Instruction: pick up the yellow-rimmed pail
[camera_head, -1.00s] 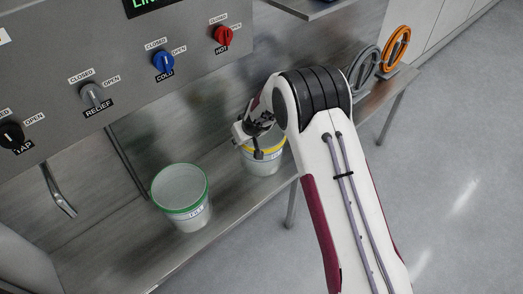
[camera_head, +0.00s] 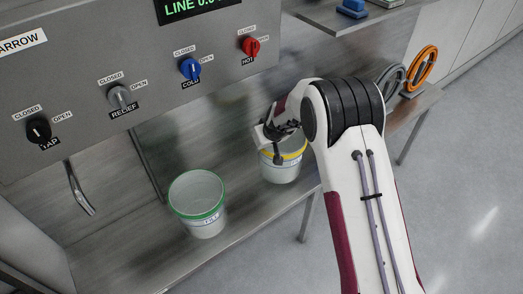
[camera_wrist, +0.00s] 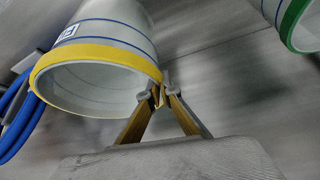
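The yellow-rimmed pail (camera_head: 281,171) is whitish with a label and stands upright on the metal bench, partly hidden by my gripper (camera_head: 279,145). In the wrist view the yellow-rimmed pail (camera_wrist: 98,57) fills the upper left, its open mouth towards the camera. My gripper (camera_wrist: 158,95) is at the right edge of its rim there. The fingertips are drawn close together with the rim's edge between them, and appear shut on it. Whether the pail's base is clear of the bench cannot be told.
A green-rimmed pail (camera_head: 205,222) stands on the bench (camera_head: 130,254) to the left; its rim shows in the wrist view (camera_wrist: 290,22). A panel with several valve knobs (camera_head: 118,97) is behind, with a spout (camera_head: 80,193) at left. Grey and orange wheels (camera_head: 421,69) stand at the right.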

